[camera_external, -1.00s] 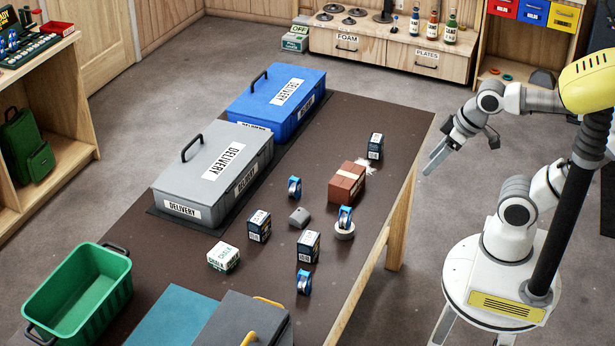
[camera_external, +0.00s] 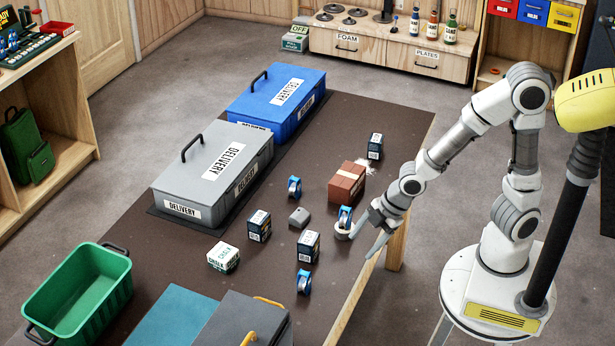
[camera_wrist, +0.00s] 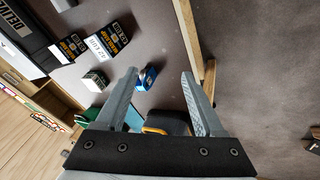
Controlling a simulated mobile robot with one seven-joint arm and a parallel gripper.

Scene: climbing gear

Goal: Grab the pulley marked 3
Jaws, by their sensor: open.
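Three blue pulleys are on the dark table: one by the grey delivery box (camera_external: 295,187), one at a white roll near the table's right edge (camera_external: 345,215), and one nearer the front (camera_external: 304,282). I cannot read a number on any of them. My gripper (camera_external: 361,246) is open and empty, above the table's right edge and close to the pulley at the white roll. In the wrist view, a blue pulley (camera_wrist: 147,77) shows beyond the open fingers (camera_wrist: 160,74), nearer the left one; it appears to be the front pulley.
Several dark boxes (camera_external: 309,246), a white chalk box (camera_external: 223,257), a grey block (camera_external: 299,217) and a reddish-brown block (camera_external: 346,182) stand around the pulleys. Grey (camera_external: 206,176) and blue (camera_external: 263,103) delivery boxes are behind. A green crate (camera_external: 72,300) stands at the front left.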

